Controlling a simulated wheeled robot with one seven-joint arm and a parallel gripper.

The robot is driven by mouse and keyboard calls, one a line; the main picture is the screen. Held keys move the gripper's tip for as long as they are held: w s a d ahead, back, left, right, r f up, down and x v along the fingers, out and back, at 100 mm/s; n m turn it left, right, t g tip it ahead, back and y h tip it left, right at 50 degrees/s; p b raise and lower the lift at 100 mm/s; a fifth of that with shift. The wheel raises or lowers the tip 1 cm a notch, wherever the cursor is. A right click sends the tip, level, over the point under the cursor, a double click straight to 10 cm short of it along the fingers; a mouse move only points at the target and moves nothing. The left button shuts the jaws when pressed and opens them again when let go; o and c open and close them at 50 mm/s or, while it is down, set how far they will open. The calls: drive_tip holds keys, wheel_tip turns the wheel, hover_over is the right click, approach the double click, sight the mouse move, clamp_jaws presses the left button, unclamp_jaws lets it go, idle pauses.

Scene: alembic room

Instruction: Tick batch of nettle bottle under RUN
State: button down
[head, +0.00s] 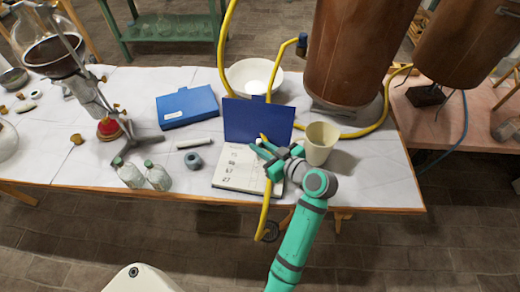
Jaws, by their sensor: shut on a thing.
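An open notebook with a blue cover (258,120) lies near the table's front edge, its cover standing up at the back. Its white page (236,172) carries a column of small dark handwritten marks, too small to read surely. My teal gripper (262,152) is over the right part of this page and hides some of it. It is shut on a thin thing, mostly hidden; a small yellow bit shows at the fingers. I cannot tell whether it touches the page.
A beige cup (320,143) stands close to the right of my gripper. A closed blue book (187,106), a white stick (199,143) and a grey ring (193,161) lie left. A copper vessel (350,50), white bowl (254,76) and yellow hose (228,35) are behind.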

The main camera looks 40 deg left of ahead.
sight(260, 141)
drive_tip(key=shift+r, duration=1.65)
